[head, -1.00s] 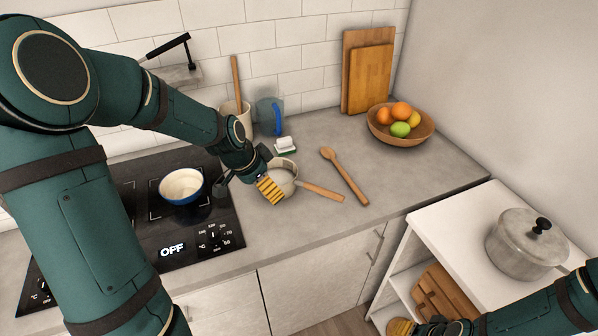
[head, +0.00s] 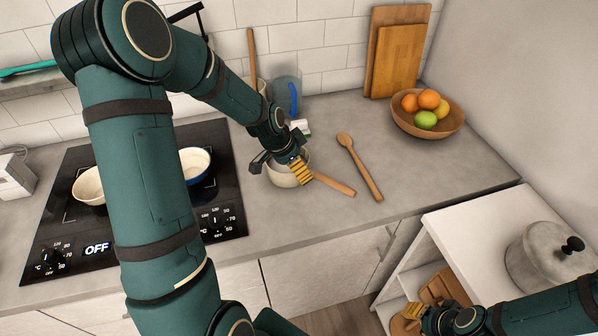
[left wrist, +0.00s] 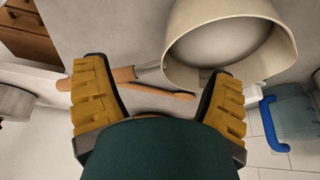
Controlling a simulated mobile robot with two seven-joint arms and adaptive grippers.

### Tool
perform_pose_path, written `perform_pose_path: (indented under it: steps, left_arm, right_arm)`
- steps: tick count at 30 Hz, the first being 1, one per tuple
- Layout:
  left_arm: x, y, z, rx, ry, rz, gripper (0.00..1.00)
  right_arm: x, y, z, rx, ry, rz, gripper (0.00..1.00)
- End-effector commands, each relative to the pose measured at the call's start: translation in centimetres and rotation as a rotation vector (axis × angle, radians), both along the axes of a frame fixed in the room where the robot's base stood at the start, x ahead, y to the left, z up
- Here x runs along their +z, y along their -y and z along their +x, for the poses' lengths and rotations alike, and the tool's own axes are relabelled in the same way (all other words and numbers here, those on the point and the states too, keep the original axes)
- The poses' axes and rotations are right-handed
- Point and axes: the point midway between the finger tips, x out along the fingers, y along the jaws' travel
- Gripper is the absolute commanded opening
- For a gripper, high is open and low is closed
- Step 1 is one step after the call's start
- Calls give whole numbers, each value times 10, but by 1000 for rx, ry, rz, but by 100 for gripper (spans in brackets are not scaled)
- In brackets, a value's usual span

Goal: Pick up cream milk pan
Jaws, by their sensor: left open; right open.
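The cream milk pan (head: 283,177) stands on the grey counter right of the hob, its wooden handle (head: 335,184) pointing right and toward the front. My left gripper (head: 291,167) is open above the pan, hiding part of its rim and the start of the handle. In the left wrist view the pan (left wrist: 185,62) is at upper right, close to the right finger. Its handle (left wrist: 122,74) runs left past the left finger. The open left gripper (left wrist: 155,95) holds nothing. My right gripper (head: 424,314) is open and low, by the white shelf unit, away from the pan.
A wooden spoon (head: 360,167) lies right of the pan. A blue-handled clear jug (head: 283,91) and a utensil crock stand behind. The hob (head: 85,242) has two pots on it. A fruit bowl (head: 455,124) and a lidded pot (head: 540,262) are to the right.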

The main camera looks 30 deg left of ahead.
Motion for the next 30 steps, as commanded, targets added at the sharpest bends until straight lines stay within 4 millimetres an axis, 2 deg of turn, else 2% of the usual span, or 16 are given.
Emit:
perform_pose_path:
  steps: [12, 22, 23, 24, 29, 30]
  left_arm:
    - [-43, 10, 18, -2, -3, -1, 84]
    - [-48, 10, 21, 0, 0, 0, 84]
    - [-48, 10, 21, 0, 0, 0, 76]
    - [-48, 10, 21, 0, 0, 0, 62]
    - [-48, 10, 21, 0, 0, 0, 6]
    - [-48, 10, 21, 0, 0, 0, 0]
  right_arm:
    - [0, 0, 0, 0, 0, 0, 39]
    - [0, 0, 0, 0, 0, 0, 39]
    - [0, 0, 0, 0, 0, 0, 39]
    - [0, 0, 0, 0, 0, 0, 39]
    - [0, 0, 0, 0, 0, 0, 39]
    - [0, 0, 0, 0, 0, 0, 39]
